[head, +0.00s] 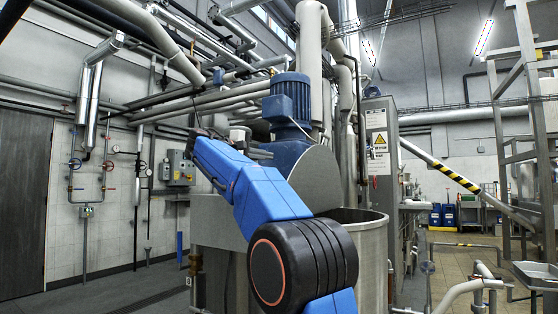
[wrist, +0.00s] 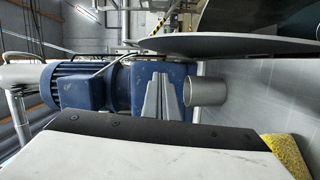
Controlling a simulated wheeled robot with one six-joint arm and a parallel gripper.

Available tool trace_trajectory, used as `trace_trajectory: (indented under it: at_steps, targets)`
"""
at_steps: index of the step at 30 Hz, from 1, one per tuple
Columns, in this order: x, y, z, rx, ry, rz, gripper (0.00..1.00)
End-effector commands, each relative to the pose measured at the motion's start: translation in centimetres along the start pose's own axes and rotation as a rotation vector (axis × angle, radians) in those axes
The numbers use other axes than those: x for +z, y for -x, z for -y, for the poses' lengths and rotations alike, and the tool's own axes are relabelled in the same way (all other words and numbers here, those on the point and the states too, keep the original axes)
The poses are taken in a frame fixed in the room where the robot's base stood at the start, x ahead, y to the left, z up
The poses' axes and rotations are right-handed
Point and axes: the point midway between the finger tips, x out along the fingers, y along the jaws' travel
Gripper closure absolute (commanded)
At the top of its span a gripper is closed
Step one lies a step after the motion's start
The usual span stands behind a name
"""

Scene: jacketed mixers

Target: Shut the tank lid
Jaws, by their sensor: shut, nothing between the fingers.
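The tank (head: 372,245) is a round steel vessel right of my blue arm in the head view, its top open. The lid (head: 318,180) is a grey plate standing raised at the tank's back left, partly behind my arm. In the wrist view a thin grey plate (wrist: 225,44), which looks like the lid, crosses the upper right edge-on. My gripper (wrist: 161,80) shows there as two grey fingers close together, empty, below that plate and apart from it in the picture. The fingers cannot be made out in the head view.
A blue motor (head: 287,103) stands above the lid; a blue motor (wrist: 85,85) also fills the wrist view's left, behind my fingers. A short grey pipe stub (wrist: 205,91) is beside the fingers. A grey cabinet (head: 380,150) stands behind the tank. Open floor lies at left.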

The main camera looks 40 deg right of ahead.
Motion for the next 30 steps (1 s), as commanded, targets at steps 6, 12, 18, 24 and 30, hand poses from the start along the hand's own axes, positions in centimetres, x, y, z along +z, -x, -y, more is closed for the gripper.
trace_trajectory:
  at_steps: [6,12,18,24,30]
  targets:
    - [0.0,-3.1,0.1,-0.001,0.0,0.003,1.0]
    - [0.1,-6.4,0.1,-0.002,0.001,0.002,1.0]
    - [0.0,-9.3,0.2,-0.002,0.001,0.002,1.0]
    - [1.9,-10.0,0.0,-0.002,0.0,0.0,1.0]
    - [3.4,-10.4,0.1,-0.003,0.001,-0.001,1.0]
